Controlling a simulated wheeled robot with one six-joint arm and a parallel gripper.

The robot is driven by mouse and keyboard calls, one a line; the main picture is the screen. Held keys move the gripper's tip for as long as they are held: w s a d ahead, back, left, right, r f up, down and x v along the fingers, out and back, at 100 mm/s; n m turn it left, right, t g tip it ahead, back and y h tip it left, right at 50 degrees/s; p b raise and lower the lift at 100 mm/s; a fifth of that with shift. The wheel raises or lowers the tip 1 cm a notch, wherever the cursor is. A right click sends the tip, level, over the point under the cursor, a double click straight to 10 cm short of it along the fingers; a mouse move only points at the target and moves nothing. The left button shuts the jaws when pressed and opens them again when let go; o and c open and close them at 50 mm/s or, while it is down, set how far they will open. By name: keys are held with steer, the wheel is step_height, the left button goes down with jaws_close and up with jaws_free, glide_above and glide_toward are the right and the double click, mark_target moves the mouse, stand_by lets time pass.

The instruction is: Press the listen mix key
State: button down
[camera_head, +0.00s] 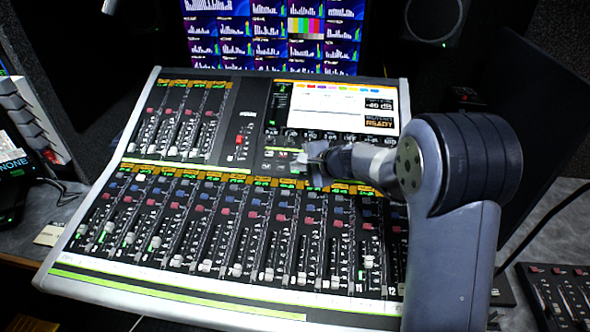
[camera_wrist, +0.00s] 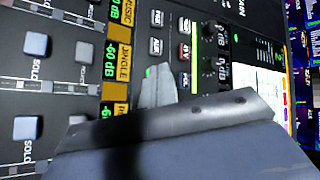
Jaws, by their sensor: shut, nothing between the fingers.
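The mixing console (camera_head: 190,290) fills the middle of the head view. My gripper (camera_head: 306,160) is shut and empty, low over the strip of small keys below the console's screen. In the wrist view, its fingertips (camera_wrist: 157,78) are together among these keys. A grey key (camera_wrist: 157,18) and a second grey key (camera_wrist: 157,46) lie in line with the fingertips. A red-marked key (camera_wrist: 184,52) stands in the row beside them. A small green glow (camera_wrist: 148,71) shows at the fingertips. No listen mix label is readable; that key may be behind the fingers. Contact cannot be told.
The console screen (camera_head: 330,108) stands just above the keys. Fader banks (camera_head: 200,225) spread below and left. Blue and grey solo buttons (camera_wrist: 35,44) show in the wrist view. A smaller control panel (camera_head: 560,295) is at lower right, monitors (camera_head: 270,35) behind.

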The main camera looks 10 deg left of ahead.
stand_by(0.3)
steer(key=shift+s+r+p, duration=0.3)
steer(key=shift+s+r, duration=0.05)
steer(key=shift+r, duration=0.35)
steer(key=r, duration=0.1)
steer(key=s+r+p, duration=0.1)
steer(key=r, duration=0.1)
steer(key=s+r+p, duration=0.1)
steer(key=shift+d+r, duration=0.1)
steer(key=shift+r, duration=0.25)
stand_by(0.5)
steer(key=shift+w+f+b, duration=0.15)
steer(key=shift+w+f, duration=0.1)
steer(key=shift+f, duration=0.3)
steer(key=shift+w+f+b, duration=0.15)
steer(key=shift+w+f, duration=0.1)
steer(key=shift+f, duration=0.25)
steer(key=p, duration=0.3)
steer(key=shift+r, duration=0.3)
